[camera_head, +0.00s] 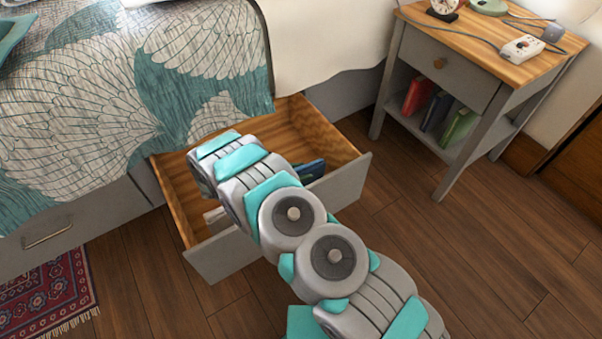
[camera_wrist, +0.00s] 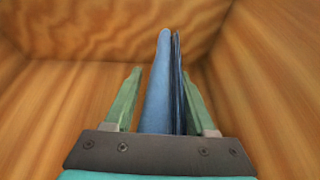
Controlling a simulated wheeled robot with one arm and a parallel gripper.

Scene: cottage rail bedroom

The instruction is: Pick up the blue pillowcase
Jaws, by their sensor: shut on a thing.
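In the wrist view my gripper (camera_wrist: 160,100) points down into the wooden drawer, with one green finger on each side of a folded blue cloth, the blue pillowcase (camera_wrist: 157,85). The cloth stands on edge between the fingers, with a darker blue layer along its right side. My gripper is shut on it. In the head view my arm reaches into the open drawer (camera_head: 345,181) under the bed and hides the gripper. A dark blue thing (camera_head: 312,170) shows in the drawer just right of my arm; I cannot tell whether it is the same cloth.
A white thing (camera_head: 214,215) lies in the drawer's front left, partly hidden. The bed (camera_head: 95,90) overhangs the drawer's back. A nightstand (camera_head: 475,75) with books stands at right. A red rug (camera_head: 50,295) lies at lower left. Wooden floor is clear between drawer and nightstand.

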